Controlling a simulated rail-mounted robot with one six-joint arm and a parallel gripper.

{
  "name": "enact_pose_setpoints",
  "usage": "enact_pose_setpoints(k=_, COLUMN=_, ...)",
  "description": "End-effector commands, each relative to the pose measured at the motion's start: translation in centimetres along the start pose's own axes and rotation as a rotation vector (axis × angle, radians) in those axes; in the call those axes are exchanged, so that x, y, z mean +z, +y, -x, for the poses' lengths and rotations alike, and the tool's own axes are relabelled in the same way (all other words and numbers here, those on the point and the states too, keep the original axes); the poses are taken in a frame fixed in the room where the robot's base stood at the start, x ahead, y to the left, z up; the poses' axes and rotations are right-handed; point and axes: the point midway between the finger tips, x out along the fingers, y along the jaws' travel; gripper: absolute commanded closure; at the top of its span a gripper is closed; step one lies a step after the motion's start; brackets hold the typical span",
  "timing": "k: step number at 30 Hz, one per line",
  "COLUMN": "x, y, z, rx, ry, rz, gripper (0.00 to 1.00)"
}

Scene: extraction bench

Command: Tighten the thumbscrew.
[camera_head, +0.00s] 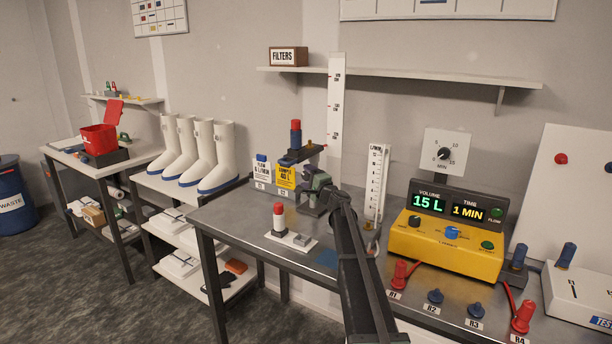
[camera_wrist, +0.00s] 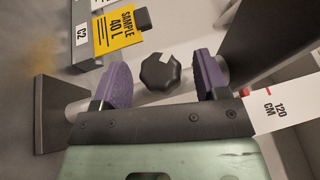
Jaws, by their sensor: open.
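The thumbscrew is a black faceted knob (camera_wrist: 160,72) with a small white mark on its face, in the middle of the wrist view. My gripper (camera_wrist: 162,70) has its two purple finger pads open, one on each side of the knob, with visible gaps between pads and knob. In the head view my gripper (camera_head: 317,182) is at the back of the grey bench, beside the dark stand holding a red and blue cylinder (camera_head: 295,133). I cannot pick out the knob there; my gripper may hide it.
The yellow "SAMPLE 40 L" card (camera_head: 286,176) stands close left of my gripper, also in the wrist view (camera_wrist: 121,27). A tall white scale (camera_head: 336,110) rises behind. A red-topped cylinder on a white plate (camera_head: 291,241) stands in front. A yellow pump (camera_head: 445,240) stands to the right.

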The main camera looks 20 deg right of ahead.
Motion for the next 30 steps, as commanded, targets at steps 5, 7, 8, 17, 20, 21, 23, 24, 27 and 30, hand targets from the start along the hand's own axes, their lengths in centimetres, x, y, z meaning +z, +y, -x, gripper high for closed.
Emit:
enact_pose_setpoints(k=5, x=0.02, y=0.01, z=-1.13, rx=0.0, ry=0.0, rz=0.0, gripper=0.33)
enact_pose_setpoints(k=7, x=0.03, y=0.02, z=-1.07, rx=0.0, ry=0.0, rz=0.0, gripper=0.33)
enact_pose_setpoints(k=8, x=0.03, y=0.02, z=-1.07, rx=0.0, ry=0.0, rz=0.0, gripper=0.33)
enact_pose_setpoints(k=17, x=0.02, y=0.02, z=-1.04, rx=0.0, ry=0.0, rz=0.0, gripper=0.73)
enact_pose_setpoints(k=20, x=0.02, y=0.04, z=-1.03, rx=-0.001, ry=0.0, rz=0.0, gripper=0.82)
enact_pose_setpoints(k=21, x=0.02, y=0.15, z=-1.02, rx=-0.006, ry=0.0, rz=-0.003, gripper=0.82)
enact_pose_setpoints(k=23, x=0.02, y=0.46, z=-1.01, rx=-0.028, ry=-0.001, rz=-0.013, gripper=0.82)
enact_pose_setpoints(k=24, x=0.01, y=0.63, z=-1.01, rx=-0.051, ry=-0.001, rz=-0.024, gripper=0.82)
enact_pose_setpoints(k=27, x=-0.02, y=0.55, z=-1.01, rx=-0.107, ry=-0.001, rz=-0.046, gripper=0.82)
enact_pose_setpoints(k=30, x=0.0, y=0.17, z=-1.02, rx=-0.128, ry=0.0, rz=-0.053, gripper=0.82)
